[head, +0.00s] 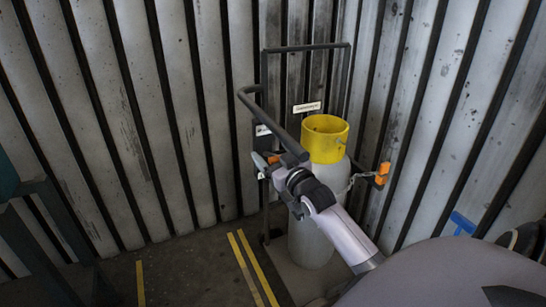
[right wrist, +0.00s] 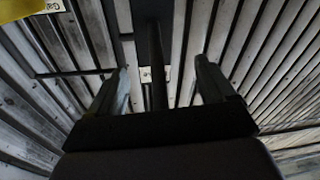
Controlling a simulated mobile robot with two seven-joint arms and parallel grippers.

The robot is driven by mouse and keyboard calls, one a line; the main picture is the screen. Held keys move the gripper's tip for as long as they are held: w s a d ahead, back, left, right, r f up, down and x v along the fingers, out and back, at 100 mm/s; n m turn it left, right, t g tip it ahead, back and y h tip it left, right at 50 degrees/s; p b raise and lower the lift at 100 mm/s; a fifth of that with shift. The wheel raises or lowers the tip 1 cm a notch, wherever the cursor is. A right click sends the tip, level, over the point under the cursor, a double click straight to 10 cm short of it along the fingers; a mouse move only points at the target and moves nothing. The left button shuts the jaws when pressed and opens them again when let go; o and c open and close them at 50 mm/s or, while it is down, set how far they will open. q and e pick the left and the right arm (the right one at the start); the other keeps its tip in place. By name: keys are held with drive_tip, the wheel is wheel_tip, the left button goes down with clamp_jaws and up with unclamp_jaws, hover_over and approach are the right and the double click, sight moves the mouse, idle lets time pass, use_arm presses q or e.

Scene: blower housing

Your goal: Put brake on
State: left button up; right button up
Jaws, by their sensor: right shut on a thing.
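A dark metal trolley frame (head: 308,47) stands in the corner around a pale gas cylinder (head: 312,245) with a yellow cap (head: 326,139). No part is clearly recognisable as a brake. My right gripper (head: 267,166) is at the frame's left side, beside the cylinder. Small orange parts show near its tips, and my wrist hides much of that area. In the right wrist view, a dark bar (right wrist: 156,55) runs between the two fingers of this gripper (right wrist: 161,67). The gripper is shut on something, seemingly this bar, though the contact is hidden. My left gripper is out of view.
Ribbed metal walls (head: 130,110) stand close behind and beside the trolley. An orange fitting (head: 381,173) with a chain (head: 358,179) is on the frame's right. A dark frame structure (head: 45,235) stands at left. Open floor (head: 185,275) with yellow lines lies between.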

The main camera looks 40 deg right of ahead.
use_arm(q)
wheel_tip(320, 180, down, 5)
drive_tip(key=b, duration=0.4)
use_arm(e)
drive_tip(key=shift+s+f+t, duration=0.25)
drive_tip(key=shift+f+t, duration=0.75)
drive_tip(key=shift+f, duration=0.1)
use_arm(q)
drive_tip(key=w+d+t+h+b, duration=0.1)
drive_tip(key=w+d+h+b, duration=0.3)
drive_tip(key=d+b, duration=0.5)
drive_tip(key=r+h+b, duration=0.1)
drive_tip(key=b, duration=0.3)
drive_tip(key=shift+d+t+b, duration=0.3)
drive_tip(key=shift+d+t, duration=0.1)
use_arm(e)
wheel_tip(320, 180, down, 5)
drive_tip(key=t, duration=0.2)
drive_tip(key=n+t, duration=0.1)
drive_tip(key=t, duration=0.2)
drive_tip(key=shift+r+t+h, duration=0.2)
drive_tip(key=shift+t+h, duration=0.1)
drive_tip(key=shift+w+f, duration=0.1)
drive_tip(key=shift+f, duration=0.05)
drive_tip(key=o, duration=1.4)
drive_tip(key=shift+c, duration=0.2)
